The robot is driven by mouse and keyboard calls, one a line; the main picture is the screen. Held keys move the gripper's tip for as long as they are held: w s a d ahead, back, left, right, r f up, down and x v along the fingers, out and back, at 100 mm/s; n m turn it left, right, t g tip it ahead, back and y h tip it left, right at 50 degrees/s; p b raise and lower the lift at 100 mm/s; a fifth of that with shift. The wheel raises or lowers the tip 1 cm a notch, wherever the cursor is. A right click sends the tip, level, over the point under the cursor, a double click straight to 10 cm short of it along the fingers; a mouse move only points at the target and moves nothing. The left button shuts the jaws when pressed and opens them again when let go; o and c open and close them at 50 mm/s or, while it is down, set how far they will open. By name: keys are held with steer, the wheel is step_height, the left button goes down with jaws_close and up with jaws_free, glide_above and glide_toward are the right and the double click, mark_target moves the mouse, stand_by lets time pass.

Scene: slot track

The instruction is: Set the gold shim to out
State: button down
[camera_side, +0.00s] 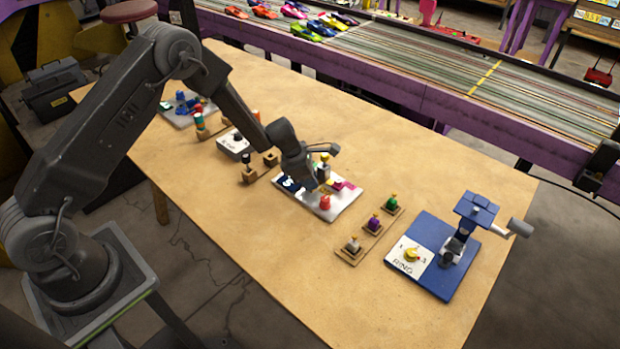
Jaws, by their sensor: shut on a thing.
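A white board (327,212) lies mid-table with small coloured pieces on it. A red piece (325,202) stands near its front edge, a magenta piece (339,184) at its right and a dark blue piece (289,184) at its left. A small gold-yellow part (325,156), which looks like the gold shim, shows just right of my wrist at the back of the board. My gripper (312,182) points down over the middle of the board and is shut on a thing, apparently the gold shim. The fingertips and their contact are small and partly hidden.
Right of the board is a wooden strip (377,232) with grey, purple and green knobs. Further right is a blue fixture (452,285) marked RING with a handle. Wooden blocks (249,174) and a white box (233,146) stand left. The table's front is clear.

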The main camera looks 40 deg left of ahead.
steer(key=shift+s+d+r, duration=0.15)
steer(key=shift+s, duration=1.9)
steer(key=c, duration=1.3)
jaws_free()
steer(key=shift+s, duration=0.15)
